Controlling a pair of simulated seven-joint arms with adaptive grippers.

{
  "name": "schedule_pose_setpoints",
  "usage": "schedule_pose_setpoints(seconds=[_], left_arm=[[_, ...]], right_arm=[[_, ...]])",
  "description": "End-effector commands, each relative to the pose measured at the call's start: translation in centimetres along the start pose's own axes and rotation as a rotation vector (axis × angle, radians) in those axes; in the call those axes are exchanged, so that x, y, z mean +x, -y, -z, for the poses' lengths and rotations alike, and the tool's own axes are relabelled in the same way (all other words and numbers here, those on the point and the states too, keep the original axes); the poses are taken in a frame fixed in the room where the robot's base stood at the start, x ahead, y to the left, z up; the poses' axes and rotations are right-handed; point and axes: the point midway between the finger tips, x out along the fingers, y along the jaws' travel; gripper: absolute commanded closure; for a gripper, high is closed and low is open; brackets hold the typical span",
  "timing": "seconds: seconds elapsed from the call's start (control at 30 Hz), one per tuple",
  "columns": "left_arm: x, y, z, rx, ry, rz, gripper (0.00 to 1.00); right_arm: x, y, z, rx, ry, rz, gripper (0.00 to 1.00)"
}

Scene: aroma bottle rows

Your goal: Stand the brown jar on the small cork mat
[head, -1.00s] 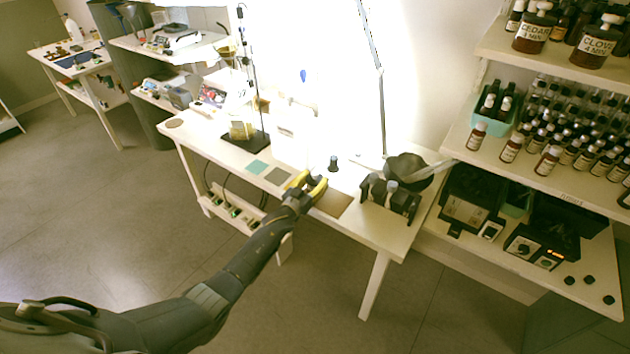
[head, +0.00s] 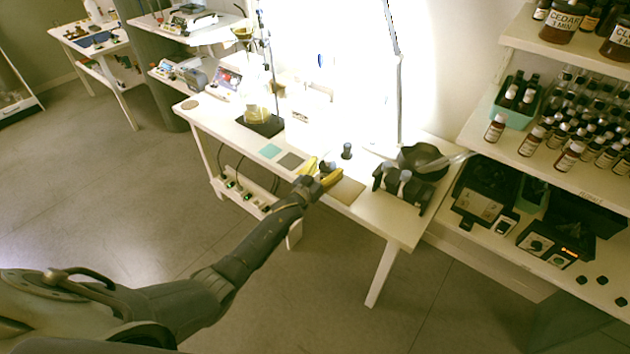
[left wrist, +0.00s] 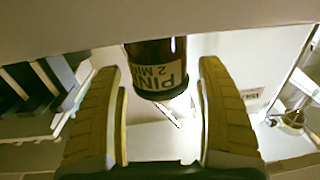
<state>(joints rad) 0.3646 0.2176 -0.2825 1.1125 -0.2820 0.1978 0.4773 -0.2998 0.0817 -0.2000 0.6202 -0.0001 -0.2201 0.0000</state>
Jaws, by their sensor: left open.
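A brown jar labelled "PINE 2 MIN" (left wrist: 158,72) shows upside down in the left wrist view, between and beyond my fingers. Its dark end points down in that picture. In the head view a small dark-topped bottle (head: 347,151), likely this jar, stands on the table just beyond my left gripper (head: 320,172). My left gripper, also in the left wrist view (left wrist: 160,112), is open and empty, one finger on each side of the jar. A small round cork-coloured mat (head: 190,104) lies at the table's far left end. My right gripper is out of view.
A dark rack (head: 402,191) and dark bowl (head: 420,158) stand to the right. A stand with glassware (head: 262,126) rises between gripper and round mat.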

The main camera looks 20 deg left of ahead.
Motion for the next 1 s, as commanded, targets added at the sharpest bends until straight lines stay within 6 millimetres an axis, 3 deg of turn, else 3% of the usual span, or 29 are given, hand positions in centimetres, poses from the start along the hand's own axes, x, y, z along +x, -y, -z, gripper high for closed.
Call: schedule_pose_setpoints(seconds=[0.5,0.87,1.0], left_arm=[[-8.3,0.0,0.0,0.001,0.001,-0.001,0.27],[-10.7,0.0,0.0,0.0,0.001,0.0,0.27],[-11.4,0.0,-1.9,0.002,0.034,0.01,0.27]], right_arm=[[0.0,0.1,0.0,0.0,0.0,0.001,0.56],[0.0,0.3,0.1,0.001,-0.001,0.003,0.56],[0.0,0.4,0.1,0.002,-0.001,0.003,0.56]])
